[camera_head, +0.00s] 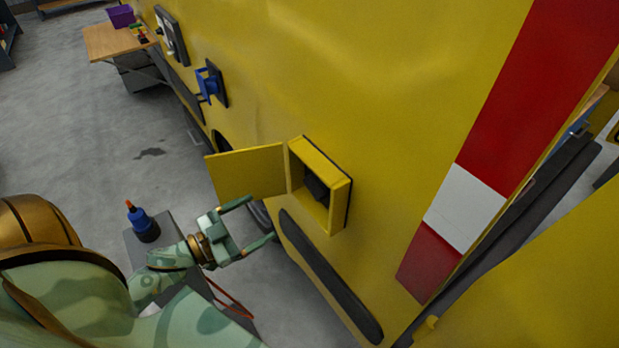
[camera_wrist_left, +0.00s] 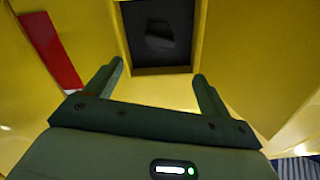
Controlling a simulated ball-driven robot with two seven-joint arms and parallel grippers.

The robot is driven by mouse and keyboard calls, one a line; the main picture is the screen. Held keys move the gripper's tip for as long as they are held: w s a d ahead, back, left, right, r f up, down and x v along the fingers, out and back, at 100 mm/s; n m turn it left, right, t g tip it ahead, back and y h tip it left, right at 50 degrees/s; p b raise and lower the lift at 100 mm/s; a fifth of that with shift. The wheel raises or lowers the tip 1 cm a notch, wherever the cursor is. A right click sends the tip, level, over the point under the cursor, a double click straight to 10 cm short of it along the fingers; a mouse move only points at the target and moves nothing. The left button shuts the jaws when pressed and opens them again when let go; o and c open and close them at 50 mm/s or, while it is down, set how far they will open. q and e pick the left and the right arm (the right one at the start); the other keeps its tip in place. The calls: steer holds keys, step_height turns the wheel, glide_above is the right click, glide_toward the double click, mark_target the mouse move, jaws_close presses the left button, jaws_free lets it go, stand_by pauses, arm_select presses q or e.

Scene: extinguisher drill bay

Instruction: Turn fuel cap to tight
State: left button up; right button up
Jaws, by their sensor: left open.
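The fuel cap (camera_head: 316,188) is a dark knob inside the open yellow fuel box on the side of a yellow vehicle. In the left wrist view the cap (camera_wrist_left: 159,36) is a dark, dim shape on a dark back plate, beyond my fingertips. The box's yellow door (camera_head: 247,172) stands open to the left. My left gripper (camera_head: 250,220) is open and empty, below the door and to the left of the box, apart from the cap. Its two fingers (camera_wrist_left: 158,72) point toward the box opening in the left wrist view. The cap's exact turn is too dark to tell. My right gripper is not in view.
A black strip (camera_head: 330,275) runs along the vehicle below the box. A blue bottle with an orange tip (camera_head: 146,226) stands on a grey surface at left. A blue fitting (camera_head: 211,83) juts from the vehicle farther back. A wooden table (camera_head: 112,43) stands beyond, with open floor before it.

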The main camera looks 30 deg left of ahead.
mark_target(310, 191)
arm_select(q)
steer(key=x, duration=1.5)
steer(key=shift+w+d+p, duration=0.2)
steer(key=shift+w+p, duration=0.1)
steer(key=c, duration=1)
